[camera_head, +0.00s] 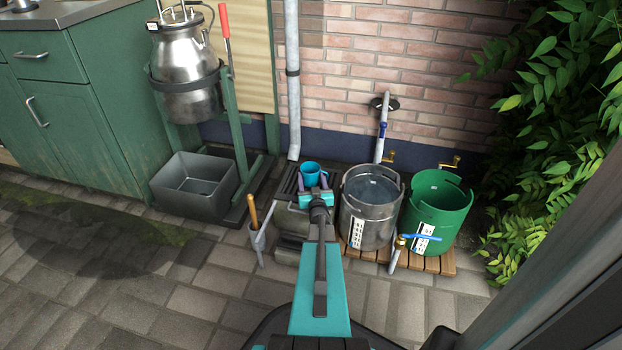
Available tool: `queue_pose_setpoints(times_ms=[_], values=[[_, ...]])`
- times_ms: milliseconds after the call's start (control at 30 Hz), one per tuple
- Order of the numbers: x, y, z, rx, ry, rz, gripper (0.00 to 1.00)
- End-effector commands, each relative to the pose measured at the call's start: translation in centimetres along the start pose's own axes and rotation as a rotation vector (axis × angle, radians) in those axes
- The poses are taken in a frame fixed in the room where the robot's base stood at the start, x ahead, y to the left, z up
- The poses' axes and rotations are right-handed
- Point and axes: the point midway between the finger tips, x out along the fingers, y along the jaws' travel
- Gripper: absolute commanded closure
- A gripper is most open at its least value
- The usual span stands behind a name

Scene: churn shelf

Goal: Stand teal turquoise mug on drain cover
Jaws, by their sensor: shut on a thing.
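The teal turquoise mug (311,169) is near the middle of the view, with its open rim facing up. The drain cover (287,185) appears as dark slats on top of the grey stone block at the foot of the downpipe. The mug is over or just beside these slats. My gripper hides the mug's base, so I cannot tell whether it touches the cover.
A metal bucket (369,220) and a green bucket (437,215) stand on a wooden pallet (435,264) to the right. A grey tub (195,187) is on the left. The downpipe (292,90) rises behind.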

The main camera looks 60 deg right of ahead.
Motion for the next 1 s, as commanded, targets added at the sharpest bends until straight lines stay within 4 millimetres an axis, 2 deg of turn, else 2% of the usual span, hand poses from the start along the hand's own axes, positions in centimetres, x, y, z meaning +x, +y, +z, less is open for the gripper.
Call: queue_pose_setpoints(times_ms=[333, 367, 500, 833, 1000], values=[[0.0, 0.02, 0.48, 0.0, 0.001, 0.0, 0.66], [0.0, 0.02, 0.47, 0.0, 0.001, 0.0, 0.4], [0.0, 0.02, 0.43, 0.0, 0.001, 0.0, 0.2], [-0.1, 0.03, 0.46, 0.0, -0.001, 0.0, 0.2], [-0.86, 0.04, 0.38, 0.0, -0.001, 0.001, 0.2]])
